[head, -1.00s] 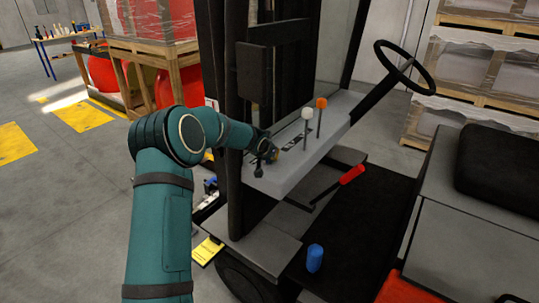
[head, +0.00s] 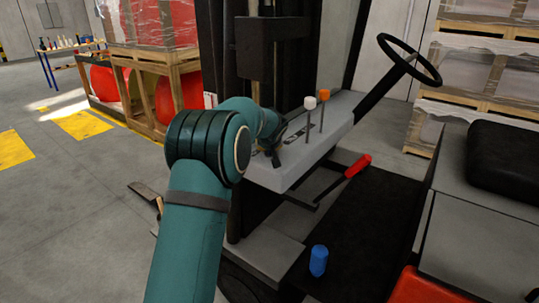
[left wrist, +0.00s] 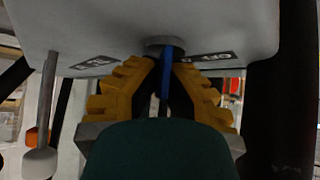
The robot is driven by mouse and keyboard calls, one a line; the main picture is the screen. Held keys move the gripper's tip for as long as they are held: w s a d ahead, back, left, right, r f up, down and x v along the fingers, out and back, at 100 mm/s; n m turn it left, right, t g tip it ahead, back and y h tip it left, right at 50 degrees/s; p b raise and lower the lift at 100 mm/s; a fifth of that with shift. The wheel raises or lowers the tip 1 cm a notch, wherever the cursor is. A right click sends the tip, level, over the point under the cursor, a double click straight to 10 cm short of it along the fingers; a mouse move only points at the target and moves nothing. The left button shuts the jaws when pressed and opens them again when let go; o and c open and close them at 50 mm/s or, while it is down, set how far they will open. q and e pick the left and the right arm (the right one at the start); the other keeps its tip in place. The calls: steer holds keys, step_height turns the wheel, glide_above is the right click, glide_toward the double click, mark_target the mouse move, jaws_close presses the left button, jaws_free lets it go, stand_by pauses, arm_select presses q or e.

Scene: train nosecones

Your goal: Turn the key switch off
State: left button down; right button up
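The key switch is a round grey collar (left wrist: 166,44) on the underside of the picture's grey panel, with a blue key (left wrist: 166,78) sticking out of it. A dark label reading OFF (left wrist: 207,57) is to its right, and another dark label (left wrist: 95,66) is to its left. My left gripper (left wrist: 166,72) has its yellow fingers on both sides of the key, tips close in against it. In the head view, my left gripper (head: 272,152) is at the near left end of the grey console (head: 290,172); my arm hides much of it. My right gripper is not in view.
A white-knobbed lever (head: 309,103) and an orange-knobbed lever (head: 324,95) rise from the console. A steering wheel (head: 436,72) is at its far end. A red-handled lever (head: 358,166) and blue knob (head: 318,260) are below. The dark mast (head: 245,60) stands close behind my arm.

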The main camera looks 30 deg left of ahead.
arm_select(q)
steer(key=shift+f+n+g+y, duration=0.15)
steer(key=shift+n+g+y, duration=0.15)
steer(key=shift+n, duration=0.2)
steer(key=shift+n+g+y, duration=0.5)
steer(key=shift+n, duration=0.4)
steer(key=n+g, duration=0.1)
steer(key=n+y, duration=0.1)
steer(key=shift+s+a+n+g, duration=0.2)
steer(key=shift+n+g, duration=0.2)
steer(key=n+g+p, duration=0.1)
steer(key=n+g+y+p, duration=0.1)
steer(key=n+p, duration=0.1)
steer(key=shift+s+a+r, duration=0.15)
steer(key=shift+s+r, duration=0.05)
steer(key=shift+s+f+n+g+p, duration=0.1)
steer(key=shift+f+n+g+p, duration=0.05)
steer(key=shift+n+g+p, duration=0.6)
steer(key=c, duration=1.1)
jaws_free()
steer(key=shift+c, duration=0.2)
